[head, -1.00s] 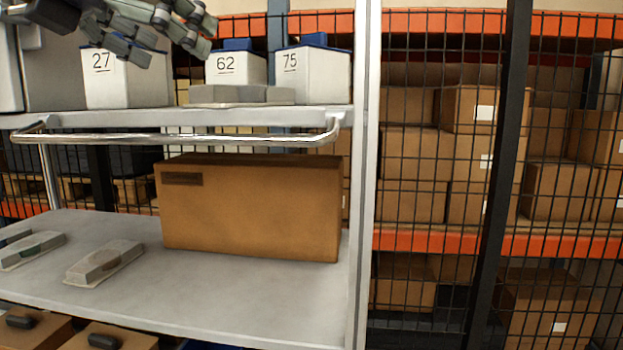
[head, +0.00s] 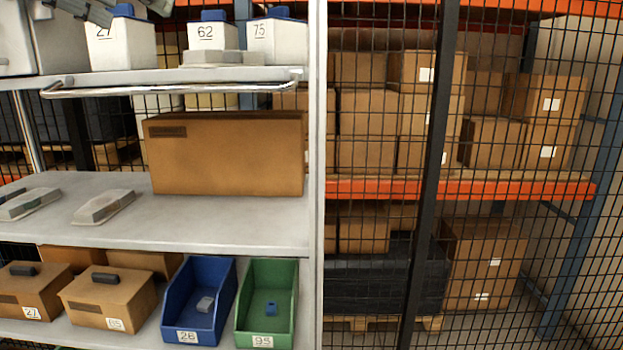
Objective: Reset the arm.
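My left gripper (head: 130,12) is at the top left of the head view, cut off by the upper edge. My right gripper is not in view.
White boxes marked 62 (head: 212,48) and 75 (head: 277,45) stand on the upper shelf, above a metal rail (head: 170,90). A large cardboard box (head: 228,155) is on the middle shelf. Blue (head: 190,308) and green (head: 252,328) bins stand below. A mesh fence is at right.

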